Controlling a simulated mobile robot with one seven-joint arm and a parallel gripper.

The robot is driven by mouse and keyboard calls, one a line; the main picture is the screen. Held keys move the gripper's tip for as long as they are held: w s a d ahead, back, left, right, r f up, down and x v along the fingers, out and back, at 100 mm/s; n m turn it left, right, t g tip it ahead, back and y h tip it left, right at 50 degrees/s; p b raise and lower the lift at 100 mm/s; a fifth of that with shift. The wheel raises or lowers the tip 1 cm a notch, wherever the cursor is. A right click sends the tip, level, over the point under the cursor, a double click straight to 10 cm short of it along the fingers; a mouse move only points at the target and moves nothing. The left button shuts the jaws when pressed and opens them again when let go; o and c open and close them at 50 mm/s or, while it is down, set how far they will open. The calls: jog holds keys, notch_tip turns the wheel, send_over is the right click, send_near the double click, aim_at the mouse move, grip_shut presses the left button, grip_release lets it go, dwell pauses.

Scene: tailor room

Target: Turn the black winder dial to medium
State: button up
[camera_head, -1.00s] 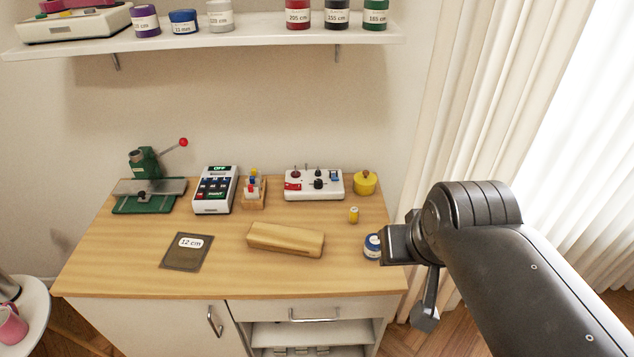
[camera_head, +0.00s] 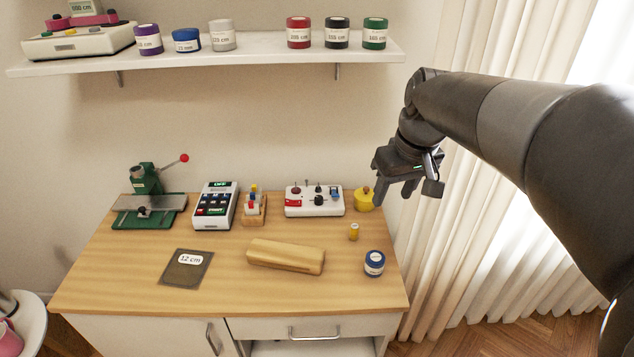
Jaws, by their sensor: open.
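The white winder box (camera_head: 301,208) stands at the back right of the wooden table. A black dial (camera_head: 318,200) sits on its front face, right of a red label; its setting is too small to read. Small knobs or posts stand on its top, and a blue part is at its right end. My gripper (camera_head: 409,191) is in the air to the right of the box, near the yellow round container (camera_head: 364,200). Its fingers are apart, pointing down, with nothing between them. It does not touch the winder.
A small yellow spool (camera_head: 353,231) and a blue-lidded jar (camera_head: 374,263) stand at the table's right side. A wooden block (camera_head: 286,256) lies in front of the winder. A keypad device (camera_head: 215,206) and green press (camera_head: 147,197) are left. A shelf (camera_head: 240,53) with jars hangs above.

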jog(key=w+f+n+g, duration=0.2)
jog(key=w+f+n, duration=0.15)
jog(key=w, duration=0.85)
jog(key=n+h, duration=0.1)
jog(key=n, duration=0.2)
send_near(319, 197)
jog(key=shift+m, duration=0.25)
notch_tip(319, 197, down, 9)
jog(key=shift+a+r, duration=0.1)
jog(key=shift+c, duration=0.6)
jog(key=c, duration=0.9)
